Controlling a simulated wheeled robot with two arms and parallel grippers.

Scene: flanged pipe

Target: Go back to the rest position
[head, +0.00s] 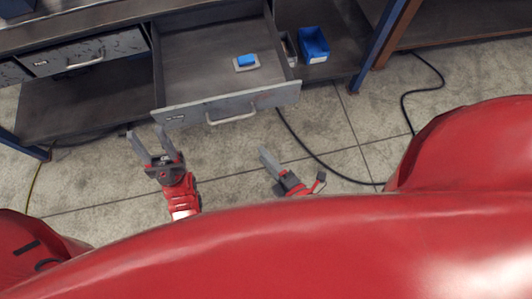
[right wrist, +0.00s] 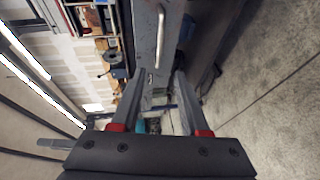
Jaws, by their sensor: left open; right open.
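My left gripper (head: 150,146) is open and empty, with its fingers spread apart, in front of the left part of an open drawer (head: 188,84). My right gripper (head: 290,165) is lower and further right in the head view, apart from the drawer. In the right wrist view my right gripper (right wrist: 150,105) has its two fingers spread, with nothing between them. The drawer front and its handle (head: 230,114) are in clear view. In the right wrist view a handle (right wrist: 160,36) shows beyond the fingers.
A blue-topped block (head: 246,62) lies in the open drawer. A blue bin (head: 313,44) stands on the shelf to its right. A closed drawer (head: 85,52) is at the left. Black cables (head: 320,155) run over the floor (head: 90,185). Blue posts (head: 378,45) bound the bench.

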